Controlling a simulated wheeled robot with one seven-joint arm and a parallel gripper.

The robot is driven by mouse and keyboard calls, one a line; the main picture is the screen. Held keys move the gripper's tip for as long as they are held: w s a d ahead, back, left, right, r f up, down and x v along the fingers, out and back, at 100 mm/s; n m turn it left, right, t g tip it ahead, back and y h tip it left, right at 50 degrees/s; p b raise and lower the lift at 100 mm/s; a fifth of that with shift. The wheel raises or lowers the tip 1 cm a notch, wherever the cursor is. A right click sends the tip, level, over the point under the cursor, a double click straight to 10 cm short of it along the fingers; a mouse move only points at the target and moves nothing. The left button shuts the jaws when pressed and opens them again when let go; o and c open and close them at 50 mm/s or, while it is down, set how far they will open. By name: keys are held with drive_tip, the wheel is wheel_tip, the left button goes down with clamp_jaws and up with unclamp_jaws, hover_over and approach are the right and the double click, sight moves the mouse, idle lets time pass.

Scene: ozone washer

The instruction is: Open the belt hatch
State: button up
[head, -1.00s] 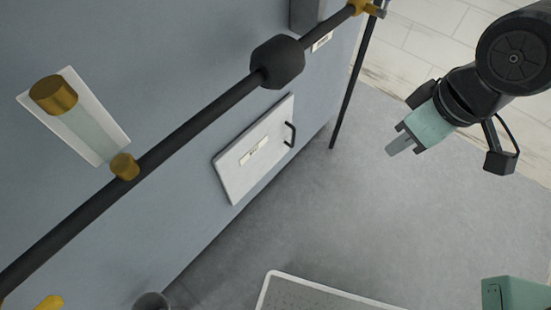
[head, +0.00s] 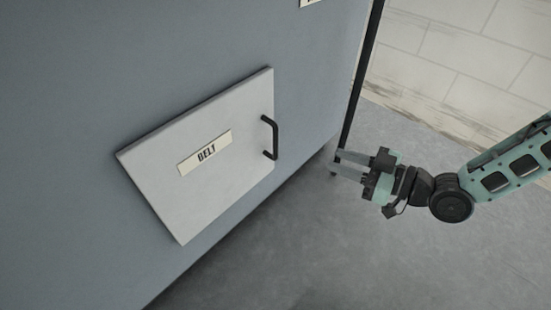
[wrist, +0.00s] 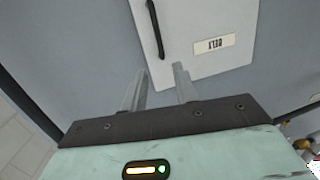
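The belt hatch (head: 220,190) is a light grey panel with a "BELT" label (head: 205,152), closed against the blue-grey machine wall. Its black bar handle (head: 275,138) stands at the panel's right edge. My gripper (head: 338,164) is to the right of the handle, apart from it, with its two fingers spread and pointing at the hatch. In the wrist view my gripper (wrist: 158,82) shows two separate fingers with nothing between them. The handle (wrist: 156,28) lies ahead of the fingers, and the hatch (wrist: 200,25) appears beyond, its label upside down.
A thin black post (head: 362,75) stands at the machine's right edge, close behind my gripper. The grey floor (head: 330,255) below and right of the hatch is clear. Pale tiles (head: 450,50) lie beyond at the upper right.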

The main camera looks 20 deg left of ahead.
drive_tip(key=f+y+b, duration=0.1)
drive_tip(key=f, duration=0.1)
drive_tip(key=b, duration=0.7)
hover_over(275, 156)
drive_tip(key=shift+w+r, duration=0.35)
clamp_jaws()
